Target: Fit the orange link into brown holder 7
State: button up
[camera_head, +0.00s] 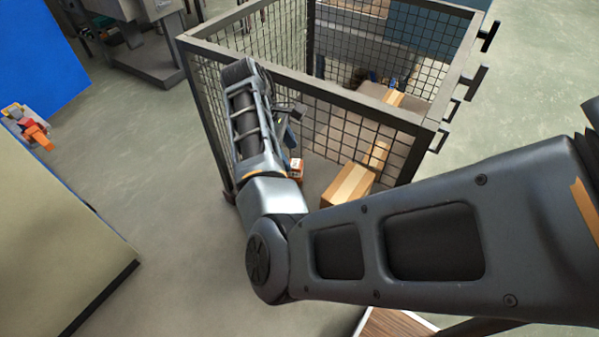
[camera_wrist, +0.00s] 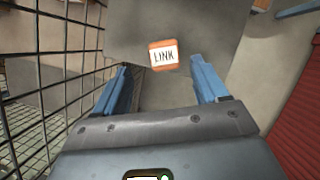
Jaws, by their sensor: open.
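The orange link (camera_wrist: 163,55), a small orange block with a white label reading LINK, lies on a grey surface in the wrist view. My gripper (camera_wrist: 161,76) is open, with its two blue fingers spread to the left and right of the link in the picture. The link appears just beyond the fingertips, with nothing held between them. In the head view a small orange and white block, likely the link (camera_head: 296,169), shows beside my arm near the mesh cage. I cannot make out brown holder 7 in either view.
A wire mesh cage (camera_head: 355,112) stands close by; its mesh (camera_wrist: 40,95) runs along the left of the wrist view. A cardboard box (camera_head: 348,186) is near the link. A red ribbed object (camera_wrist: 300,120) is at right in the wrist view. Open floor (camera_head: 150,180) lies left.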

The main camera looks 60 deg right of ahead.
aim_at(302, 178)
jog(key=x, duration=0.7)
jog(key=shift+s+a+f+p, duration=0.2)
jog(key=shift+s+p, duration=0.15)
jog(key=shift+p, duration=0.05)
grip_shut()
dwell(0.3)
jog(key=shift+r, duration=0.15)
